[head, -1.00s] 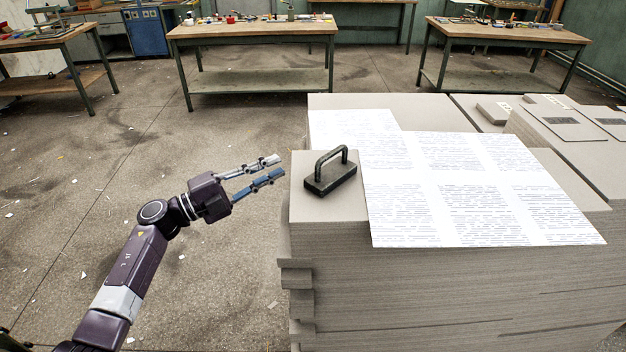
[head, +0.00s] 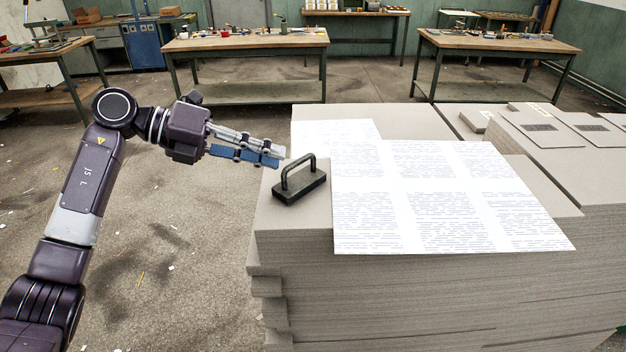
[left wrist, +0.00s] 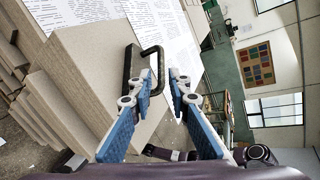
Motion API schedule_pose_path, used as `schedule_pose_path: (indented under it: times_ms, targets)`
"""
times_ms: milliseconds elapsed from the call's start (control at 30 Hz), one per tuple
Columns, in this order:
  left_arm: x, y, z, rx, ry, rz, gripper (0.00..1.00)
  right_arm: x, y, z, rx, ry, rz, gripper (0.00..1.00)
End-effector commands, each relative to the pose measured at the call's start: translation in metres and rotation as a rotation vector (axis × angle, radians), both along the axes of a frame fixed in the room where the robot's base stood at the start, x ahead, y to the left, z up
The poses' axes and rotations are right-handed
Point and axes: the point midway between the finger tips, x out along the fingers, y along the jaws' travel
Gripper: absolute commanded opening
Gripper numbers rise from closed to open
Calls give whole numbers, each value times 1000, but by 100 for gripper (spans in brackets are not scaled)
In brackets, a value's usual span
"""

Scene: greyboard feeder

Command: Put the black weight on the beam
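The black weight (head: 300,187) is a dark block with an arched handle. It sits upright on the bare left corner of the greyboard stack, left of the printed sheets. In the left wrist view the weight's handle (left wrist: 129,68) shows just past the fingertips. My left gripper (head: 282,156) comes in from the left, its tips close to the handle at its upper left. My right gripper is out of view. I cannot make out a beam.
The tall greyboard stack (head: 400,295) has uneven boards jutting at its left side. Large printed sheets (head: 450,195) lie flat on top. More board stacks (head: 560,160) stand at the right. Workbenches (head: 245,45) line the back. The floor at left is open.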

Motion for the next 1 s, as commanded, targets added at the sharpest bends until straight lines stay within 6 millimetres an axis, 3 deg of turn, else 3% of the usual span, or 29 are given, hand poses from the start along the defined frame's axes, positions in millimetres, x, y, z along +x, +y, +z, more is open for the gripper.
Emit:
schedule_pose_path:
  times_ms: [500, 833, 1000]
  targets:
    - [7, -61, -18, -7, 4, -1, 17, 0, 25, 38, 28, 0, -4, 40]
    - [8, -66, -24, -6, 2, 1, 16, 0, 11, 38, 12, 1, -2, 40]
    - [8, -66, -24, -6, 2, 1, 0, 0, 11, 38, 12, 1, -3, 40]
